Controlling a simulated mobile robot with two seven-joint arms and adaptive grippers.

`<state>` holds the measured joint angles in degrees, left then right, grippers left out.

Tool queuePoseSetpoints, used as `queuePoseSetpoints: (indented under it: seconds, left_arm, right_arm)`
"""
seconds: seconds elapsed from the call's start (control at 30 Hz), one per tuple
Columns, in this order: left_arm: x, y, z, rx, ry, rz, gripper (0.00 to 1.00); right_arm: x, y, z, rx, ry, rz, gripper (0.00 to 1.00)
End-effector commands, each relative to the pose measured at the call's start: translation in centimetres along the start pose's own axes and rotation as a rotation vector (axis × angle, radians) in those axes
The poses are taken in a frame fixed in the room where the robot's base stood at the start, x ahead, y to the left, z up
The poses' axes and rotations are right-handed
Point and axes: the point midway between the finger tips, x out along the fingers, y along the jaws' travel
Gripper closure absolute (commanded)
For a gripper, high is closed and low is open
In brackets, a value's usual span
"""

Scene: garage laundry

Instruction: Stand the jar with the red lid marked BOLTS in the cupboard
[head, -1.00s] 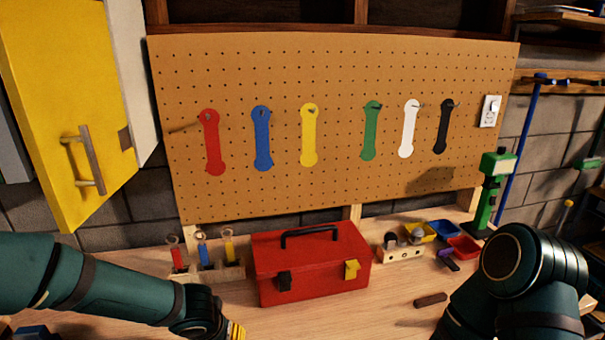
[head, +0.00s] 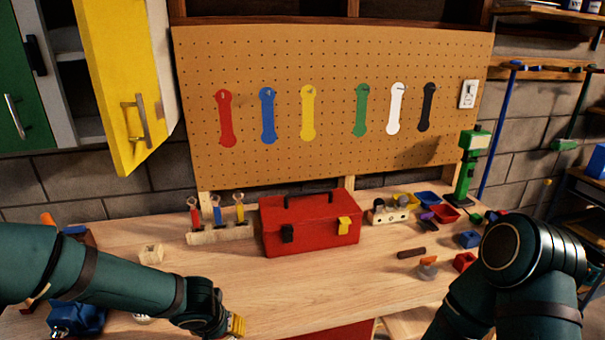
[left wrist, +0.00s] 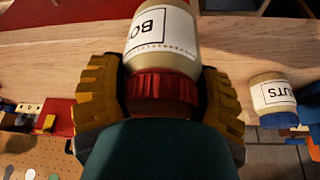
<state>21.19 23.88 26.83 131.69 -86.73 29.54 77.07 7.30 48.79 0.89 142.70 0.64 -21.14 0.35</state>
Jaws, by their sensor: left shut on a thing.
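The jar with the red lid (left wrist: 162,38) shows in the left wrist view, with "BO" readable on its white label. My left gripper (left wrist: 162,88) is shut on it, with yellow fingers on both sides at the red lid. In the head view only part of my left gripper (head: 237,325) shows at the bottom edge, and the jar is not visible there. The cupboard (head: 62,42) is at the upper left, its yellow door (head: 112,75) swung open and pale shelves partly showing. My right arm is at the lower right; its gripper is out of view.
A jar marked NUTS with a blue lid (left wrist: 272,98) stands apart from the held jar. A red toolbox (head: 310,228) and a tool rack (head: 218,236) stand on the bench (head: 330,280). A green cupboard door (head: 18,95) is at far left. Bench space before the toolbox is clear.

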Motion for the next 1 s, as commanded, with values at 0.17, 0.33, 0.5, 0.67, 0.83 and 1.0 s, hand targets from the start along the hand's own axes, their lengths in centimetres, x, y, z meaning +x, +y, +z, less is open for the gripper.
queuePoseSetpoints:
  seconds: [0.17,0.33,0.5,0.67,0.83,1.0]
  left_arm:
    - [1.6,0.0,3.0,0.004,-0.008,0.001,0.77]
    - [2.6,0.0,4.9,0.003,-0.01,0.0,0.77]
    - [3.1,0.0,5.8,0.002,-0.006,0.001,0.77]
    - [3.2,0.0,5.9,0.0,-0.005,0.001,0.77]
    - [3.1,0.0,5.9,0.002,-0.004,0.001,0.77]
    - [3.1,0.0,5.8,0.001,-0.004,0.001,0.77]
  right_arm:
    - [0.0,0.0,-0.1,0.0,0.001,0.0,0.53]
    - [0.0,0.0,-0.1,0.0,0.002,0.0,0.53]
    - [0.0,0.0,0.0,0.0,0.001,0.0,0.53]
    - [0.0,0.0,0.0,0.0,0.001,0.0,0.53]
    - [0.0,0.0,0.0,0.0,0.001,0.0,0.53]
    - [0.0,0.0,0.0,0.0,0.001,0.0,0.53]
